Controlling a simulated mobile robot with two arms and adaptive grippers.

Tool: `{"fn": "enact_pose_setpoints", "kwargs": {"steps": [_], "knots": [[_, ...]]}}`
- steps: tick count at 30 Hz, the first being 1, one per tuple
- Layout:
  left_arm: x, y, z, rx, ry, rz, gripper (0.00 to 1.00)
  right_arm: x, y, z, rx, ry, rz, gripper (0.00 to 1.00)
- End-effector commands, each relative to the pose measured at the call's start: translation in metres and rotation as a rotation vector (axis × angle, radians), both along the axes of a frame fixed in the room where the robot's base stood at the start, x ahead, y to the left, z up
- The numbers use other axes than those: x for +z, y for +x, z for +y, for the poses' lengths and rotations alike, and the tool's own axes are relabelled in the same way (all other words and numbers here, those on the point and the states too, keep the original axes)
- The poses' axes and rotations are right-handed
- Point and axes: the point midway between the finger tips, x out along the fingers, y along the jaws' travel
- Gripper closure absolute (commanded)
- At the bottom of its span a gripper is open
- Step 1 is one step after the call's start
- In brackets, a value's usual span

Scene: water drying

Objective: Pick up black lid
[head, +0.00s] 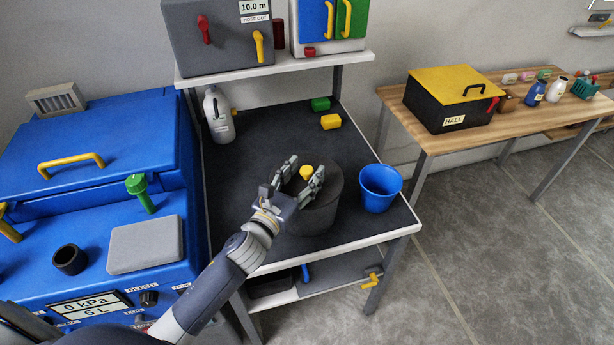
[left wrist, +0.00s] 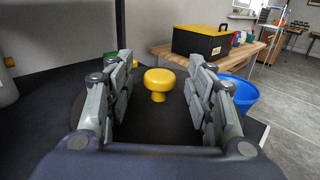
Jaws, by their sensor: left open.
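The black lid (head: 320,203) is a dark round piece with a yellow knob (head: 306,173) on top. It sits on a dark round body on the black table top, and the arm hides part of it. In the left wrist view the yellow knob (left wrist: 159,84) stands between the two fingers, with the dark lid (left wrist: 158,125) below it. My left gripper (head: 297,177) is open over the lid, its fingers on either side of the knob. In the left wrist view the fingers (left wrist: 160,88) look apart from the knob. My right gripper is not in view.
A blue bucket (head: 379,188) stands close on the right of the lid. A shelf (head: 275,66) overhangs the table's rear. A blue machine (head: 100,200) borders the left.

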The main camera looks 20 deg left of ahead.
Motion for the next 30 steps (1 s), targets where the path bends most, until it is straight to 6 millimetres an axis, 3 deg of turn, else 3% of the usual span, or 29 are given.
{"fn": "enact_pose_setpoints", "kwargs": {"steps": [8, 14, 25, 30], "knots": [[0.0, 0.002, -0.001, -0.001, 0.0, 0.0, 0.53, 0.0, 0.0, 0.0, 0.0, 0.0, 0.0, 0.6], [0.0, 0.002, -0.001, -0.001, 0.0, 0.0, 0.98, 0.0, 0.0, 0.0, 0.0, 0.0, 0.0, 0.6], [0.002, 0.002, -0.001, -0.001, 0.001, -0.001, 0.98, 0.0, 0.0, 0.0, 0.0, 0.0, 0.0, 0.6], [0.012, 0.002, 0.0, -0.002, 0.001, -0.003, 0.98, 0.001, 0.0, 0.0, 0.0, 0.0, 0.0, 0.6]]}}
